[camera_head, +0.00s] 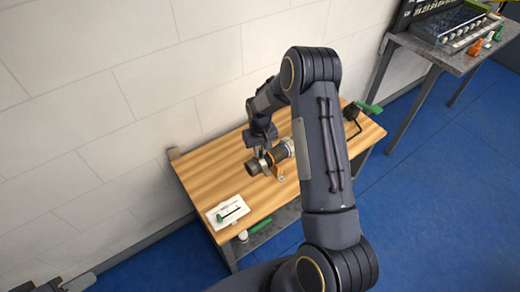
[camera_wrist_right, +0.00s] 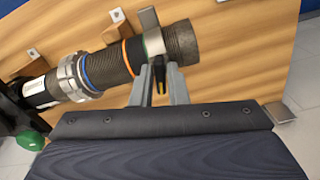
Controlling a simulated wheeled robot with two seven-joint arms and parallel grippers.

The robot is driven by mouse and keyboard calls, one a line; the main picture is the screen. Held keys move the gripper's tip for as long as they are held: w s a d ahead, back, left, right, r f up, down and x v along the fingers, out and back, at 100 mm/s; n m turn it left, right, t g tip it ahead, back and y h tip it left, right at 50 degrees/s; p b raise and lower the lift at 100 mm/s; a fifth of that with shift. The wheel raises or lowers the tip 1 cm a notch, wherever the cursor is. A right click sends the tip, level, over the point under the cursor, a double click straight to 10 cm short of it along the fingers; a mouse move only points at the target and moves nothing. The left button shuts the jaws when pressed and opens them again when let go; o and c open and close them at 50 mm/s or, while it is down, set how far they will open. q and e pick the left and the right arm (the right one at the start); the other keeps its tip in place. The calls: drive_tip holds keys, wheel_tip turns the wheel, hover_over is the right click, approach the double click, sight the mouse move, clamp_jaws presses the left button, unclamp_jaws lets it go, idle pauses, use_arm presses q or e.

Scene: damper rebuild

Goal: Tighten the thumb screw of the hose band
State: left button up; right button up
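The hose (camera_wrist_right: 180,42) is a dark, thick cylinder lying across the bench in the right wrist view. A pale metal hose band (camera_wrist_right: 153,42) circles it near its open end. The black and yellow thumb screw (camera_wrist_right: 160,74) sticks out from the band toward my wrist. My right gripper (camera_wrist_right: 160,70) has its two grey fingers close together, one on each side of the thumb screw, and appears shut on it. In the head view my right gripper (camera_head: 261,152) is above the hose (camera_head: 256,165). Dark and grey parts at the lower left edge may be my left gripper (camera_head: 80,282), too cut off to read.
The wooden bench (camera_head: 205,175) stands against a pale wall. A white tray (camera_head: 222,218) with a green-handled tool lies at its near left corner. A black item and a green handle (camera_head: 371,107) are at its right end. Another table (camera_head: 438,52) stands at upper right. Blue floor is open.

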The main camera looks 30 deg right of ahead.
clamp_jaws()
drive_tip(key=shift+f+m+b, duration=0.15)
drive_tip(key=shift+m+b, duration=0.95)
drive_tip(key=shift+b, duration=0.05)
drive_tip(key=shift+m+b, duration=0.6)
drive_tip(key=shift+m, duration=0.2)
drive_tip(key=m+b, duration=0.1)
drive_tip(key=m, duration=0.1)
drive_tip(key=shift+a+m, duration=0.1)
drive_tip(key=shift+m, duration=0.3)
drive_tip(key=m+b, duration=0.1)
drive_tip(key=m, duration=0.3)
drive_tip(key=shift+w+m, duration=0.1)
drive_tip(key=shift+m, duration=0.2)
drive_tip(key=m, duration=0.5)
drive_tip(key=shift+w, duration=0.1)
drive_tip(key=shift+m, duration=0.3)
